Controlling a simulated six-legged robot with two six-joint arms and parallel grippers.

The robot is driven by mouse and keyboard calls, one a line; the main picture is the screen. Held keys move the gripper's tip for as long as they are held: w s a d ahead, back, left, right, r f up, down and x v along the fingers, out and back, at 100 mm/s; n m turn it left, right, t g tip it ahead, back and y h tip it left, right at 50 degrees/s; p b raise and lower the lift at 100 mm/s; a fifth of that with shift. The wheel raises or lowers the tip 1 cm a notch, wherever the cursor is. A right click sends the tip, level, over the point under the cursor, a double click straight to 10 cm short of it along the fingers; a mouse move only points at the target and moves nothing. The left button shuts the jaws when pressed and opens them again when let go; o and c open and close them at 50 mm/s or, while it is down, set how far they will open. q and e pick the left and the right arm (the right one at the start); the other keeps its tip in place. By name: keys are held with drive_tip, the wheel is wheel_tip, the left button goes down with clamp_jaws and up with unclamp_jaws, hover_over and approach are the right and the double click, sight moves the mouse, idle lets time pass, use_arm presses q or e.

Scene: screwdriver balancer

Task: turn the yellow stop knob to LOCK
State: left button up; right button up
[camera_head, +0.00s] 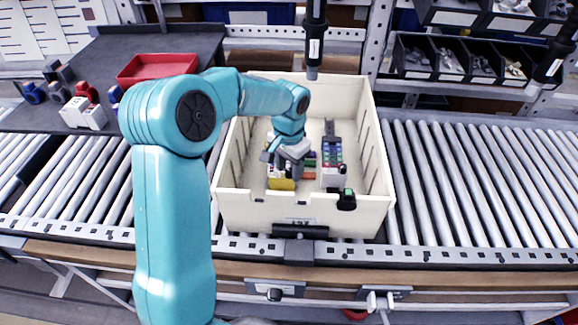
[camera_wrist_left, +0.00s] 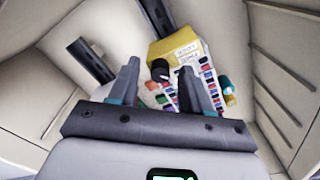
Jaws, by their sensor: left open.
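I cannot make out a yellow stop knob or a LOCK mark in either view. A dark upright tool (camera_head: 315,40) hangs above the back of the cream tote (camera_head: 305,212); a second dark tool (camera_head: 556,62) shows at the right edge. My left gripper (camera_head: 288,172) is down inside the tote, partly hidden by its wrist. In the left wrist view its two fingers (camera_wrist_left: 160,68) stand apart, with small coloured items beyond them. A yellow labelled box (camera_wrist_left: 172,47) lies past the fingertips; a yellow thing (camera_head: 281,184) also shows in the head view. My right gripper is not in view.
The tote's walls stand close around my left gripper. It sits on a roller conveyor (camera_head: 455,185) with bare rollers on both sides. A red tray (camera_head: 157,66) lies on the dark table at the left. Dark parts bins (camera_head: 460,60) stand at the back right.

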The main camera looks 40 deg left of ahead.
use_arm(q)
drive_tip(key=shift+w+f, duration=0.15)
drive_tip(key=shift+w, duration=0.05)
drive_tip(key=shift+c, duration=0.3)
clamp_jaws()
drive_tip(key=shift+n, duration=0.3)
drive_tip(key=n+b, duration=0.1)
drive_tip(key=n, duration=0.3)
drive_tip(key=n+b, duration=0.1)
drive_tip(key=n, duration=0.3)
drive_tip(key=n+b, duration=0.1)
drive_tip(key=n, duration=0.4)
drive_tip(key=shift+a, duration=0.1)
drive_tip(key=n, duration=0.4)
drive_tip(key=shift+b, duration=0.4)
drive_tip(key=shift+r+n, duration=0.2)
drive_tip(key=shift+n, duration=0.1)
